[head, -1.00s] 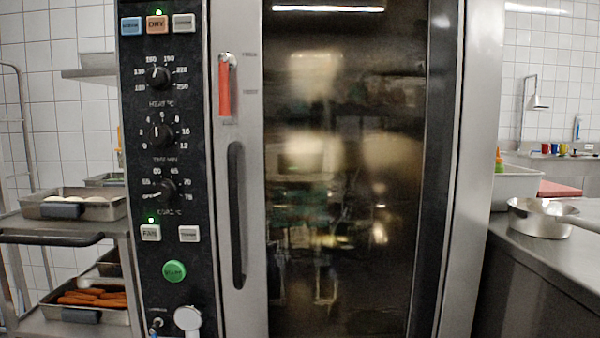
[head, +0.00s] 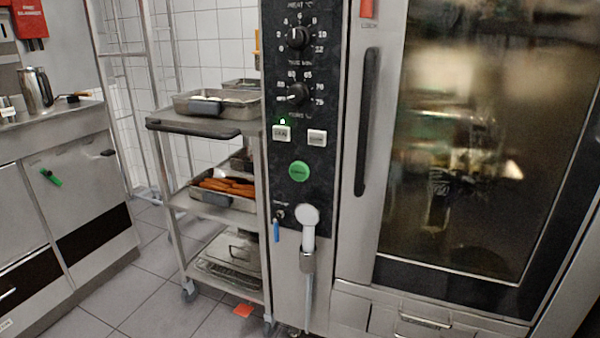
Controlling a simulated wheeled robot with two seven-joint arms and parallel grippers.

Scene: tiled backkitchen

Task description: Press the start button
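The green round start button (head: 299,171) sits low on the black control panel (head: 335,130) of the oven, below two small pale buttons and two dials. Its label is too blurred to read. A green light glows above the left pale button (head: 282,133). Nothing covers the start button. Neither of my grippers shows in the head view.
The oven's glass door (head: 480,150) with a dark vertical handle (head: 367,120) is at right. A white hand shower (head: 309,217) hangs under the button. A steel trolley (head: 228,212) with trays stands just left of the panel. Tiled floor (head: 165,312) is free between trolley and left counter (head: 70,165).

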